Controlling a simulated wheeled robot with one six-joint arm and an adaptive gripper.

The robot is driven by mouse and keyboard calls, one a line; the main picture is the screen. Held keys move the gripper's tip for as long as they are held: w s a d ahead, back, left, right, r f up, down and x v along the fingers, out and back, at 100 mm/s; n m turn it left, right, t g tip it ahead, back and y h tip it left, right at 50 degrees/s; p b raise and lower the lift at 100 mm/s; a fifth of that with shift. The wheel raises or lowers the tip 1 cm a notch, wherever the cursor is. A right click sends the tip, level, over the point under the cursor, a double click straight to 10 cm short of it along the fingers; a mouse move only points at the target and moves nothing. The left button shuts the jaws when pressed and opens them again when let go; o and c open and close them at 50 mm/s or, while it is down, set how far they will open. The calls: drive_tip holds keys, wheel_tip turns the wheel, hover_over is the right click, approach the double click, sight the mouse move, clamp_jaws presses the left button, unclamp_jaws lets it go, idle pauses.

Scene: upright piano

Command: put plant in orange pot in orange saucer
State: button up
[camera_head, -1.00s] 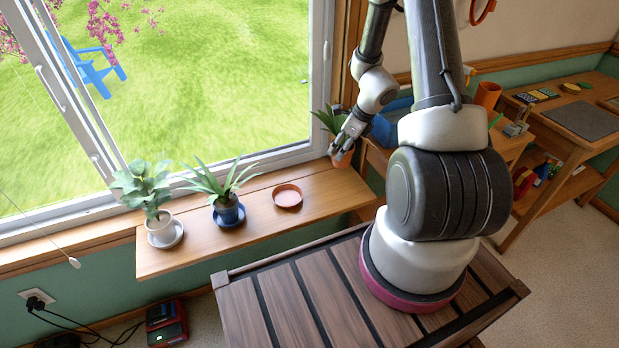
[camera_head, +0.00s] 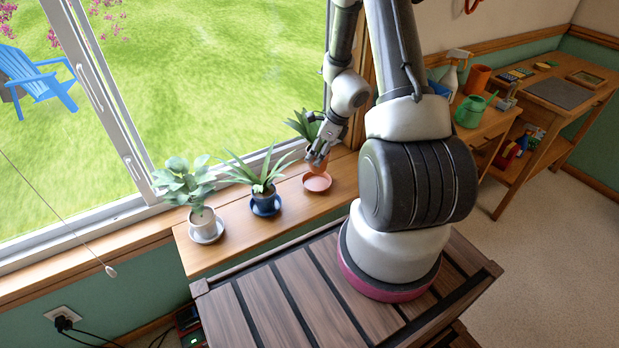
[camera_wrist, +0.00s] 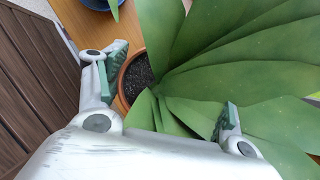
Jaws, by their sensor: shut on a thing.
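The plant in the orange pot shows its broad green leaves (camera_head: 301,125) behind my gripper (camera_head: 317,157) in the head view. Only a little of its pot shows there, between and behind the fingers. In the wrist view, the pot's orange rim (camera_wrist: 122,78) and dark soil show beside the left finger, and large leaves cover the rest. My gripper (camera_wrist: 172,88) is shut on this pot. The orange saucer (camera_head: 317,184) lies on the wooden sill shelf, just below and in front of the pot. I cannot tell whether the pot touches it.
A spiky plant in a blue pot (camera_head: 264,196) on a blue saucer stands left of the orange saucer. A leafy plant in a white pot (camera_head: 202,219) stands further left. The window is behind. A green watering can (camera_head: 470,111) stands on a table at right.

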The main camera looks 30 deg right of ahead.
sight(317, 169)
wheel_tip(317, 169, down, 8)
drive_tip(key=shift+r, duration=0.1)
idle(0.4)
drive_tip(key=o, duration=1.2)
drive_tip(key=shift+d, duration=0.1)
drive_tip(key=shift+o, duration=0.2)
